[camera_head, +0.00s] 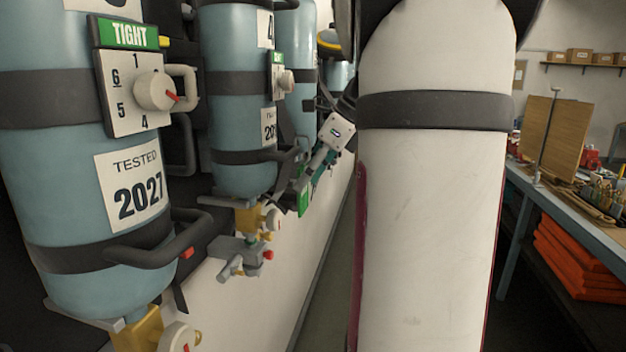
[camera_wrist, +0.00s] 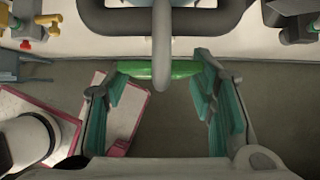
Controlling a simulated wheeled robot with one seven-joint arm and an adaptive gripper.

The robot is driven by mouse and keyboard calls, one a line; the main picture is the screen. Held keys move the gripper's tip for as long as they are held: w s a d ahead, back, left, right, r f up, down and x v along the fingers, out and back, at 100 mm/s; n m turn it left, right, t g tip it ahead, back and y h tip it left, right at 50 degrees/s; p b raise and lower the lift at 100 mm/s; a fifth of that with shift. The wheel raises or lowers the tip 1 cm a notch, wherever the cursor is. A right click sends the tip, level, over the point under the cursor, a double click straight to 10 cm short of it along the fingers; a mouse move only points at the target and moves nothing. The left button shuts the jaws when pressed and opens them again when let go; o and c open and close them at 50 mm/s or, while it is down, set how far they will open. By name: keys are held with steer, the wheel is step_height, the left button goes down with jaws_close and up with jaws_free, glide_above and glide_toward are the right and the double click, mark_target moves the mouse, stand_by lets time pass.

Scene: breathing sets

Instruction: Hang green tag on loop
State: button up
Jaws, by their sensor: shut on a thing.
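My gripper (camera_head: 308,184) is low beside the second blue cylinder (camera_head: 240,110) in the head view. In the wrist view its teal-padded fingers (camera_wrist: 160,76) are shut on the green tag (camera_wrist: 132,68), which lies across between the fingertips and appears nearly edge-on. The tag also shows as a small green patch (camera_head: 304,200) in the head view. A pale grey loop-like piece (camera_wrist: 162,42) hangs down in the wrist view and crosses in front of the tag's middle. I cannot tell whether the tag touches it or is around it.
A dark curved handle (camera_wrist: 110,25) surrounds the pale piece. Valves (camera_wrist: 40,25) stand at the upper left. Another blue cylinder (camera_head: 75,190) is nearer in the head view. My arm blocks the head view's centre. A workbench (camera_head: 560,200) stands at right.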

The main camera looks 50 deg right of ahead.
steer(key=shift+w+a+b, duration=0.2)
steer(key=shift+w+b, duration=0.1)
steer(key=shift+w, duration=0.2)
steer(key=shift+w+a+b, duration=0.2)
steer(key=shift+w+b, duration=0.05)
steer(key=shift+w, duration=0.25)
steer(key=shift+f, duration=0.9)
steer(key=shift+s, duration=0.1)
steer(key=o, duration=1)
steer(key=v, duration=1.2)
steer(key=shift+r, duration=0.1)
